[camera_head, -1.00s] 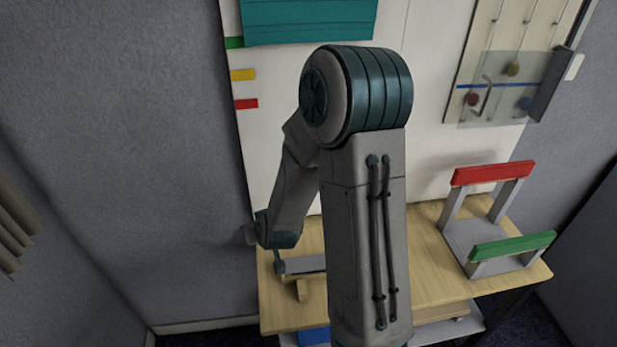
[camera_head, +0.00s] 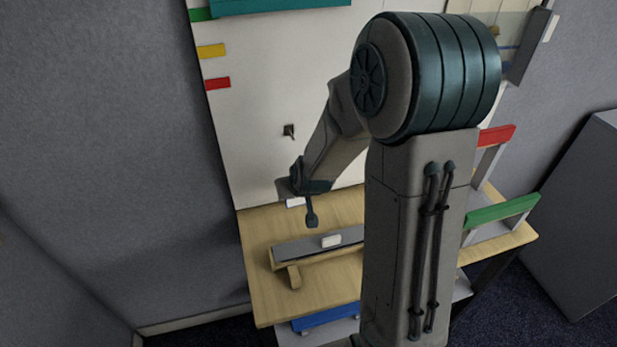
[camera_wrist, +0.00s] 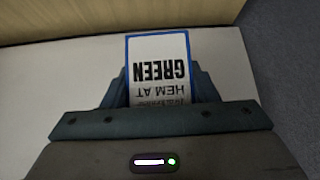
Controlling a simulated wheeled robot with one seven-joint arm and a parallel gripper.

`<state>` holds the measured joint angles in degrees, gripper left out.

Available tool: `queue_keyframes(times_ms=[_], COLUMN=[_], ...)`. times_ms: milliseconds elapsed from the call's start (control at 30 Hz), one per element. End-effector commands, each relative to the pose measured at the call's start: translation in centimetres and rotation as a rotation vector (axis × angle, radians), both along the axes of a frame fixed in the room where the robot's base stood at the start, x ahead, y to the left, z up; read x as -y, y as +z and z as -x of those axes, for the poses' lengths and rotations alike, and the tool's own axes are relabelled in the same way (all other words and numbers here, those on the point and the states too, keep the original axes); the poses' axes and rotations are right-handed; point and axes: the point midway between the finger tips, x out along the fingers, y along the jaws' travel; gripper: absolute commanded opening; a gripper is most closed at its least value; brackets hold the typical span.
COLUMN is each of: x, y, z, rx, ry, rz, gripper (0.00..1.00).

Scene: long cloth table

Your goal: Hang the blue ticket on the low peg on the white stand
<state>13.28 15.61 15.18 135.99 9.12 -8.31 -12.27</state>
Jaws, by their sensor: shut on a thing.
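My gripper (camera_wrist: 160,88) is shut on a white ticket with a blue border (camera_wrist: 158,55) in the wrist view. The printed face reads upside down, with "GREEN" and "HEM AT" legible; the lowest line is partly hidden by the jaws. In the head view my gripper (camera_head: 298,188) is above the back left of the table, in front of a tall white board (camera_head: 270,90). A small white edge (camera_head: 295,202) under it may be the ticket. A small dark fitting (camera_head: 289,131) sticks out of the board above my gripper; I cannot tell if it is the low peg.
A grey-topped wooden rail (camera_head: 290,250) with a small white block (camera_head: 331,240) lies on the wooden table (camera_head: 260,285). A rack with red (camera_head: 497,134) and green bars (camera_head: 503,210) stands at the right. A blue item (camera_head: 325,317) sits below the table's front edge. My arm hides the middle.

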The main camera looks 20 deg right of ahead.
Motion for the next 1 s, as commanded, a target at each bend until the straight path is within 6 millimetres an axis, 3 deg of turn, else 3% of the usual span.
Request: queue_keyframes(times_ms=[167,500,733,1000], x=[0.0,0.9,1.3,1.3], y=[2.6,7.9,9.0,9.0], z=[0.2,3.2,4.0,2.7], rx=[-0.093,-0.248,-0.28,-0.281], ry=[0.006,-0.037,-0.051,-0.051], rz=[0.008,0.022,0.026,0.025], gripper=[0.29,0.29,0.29,0.29])
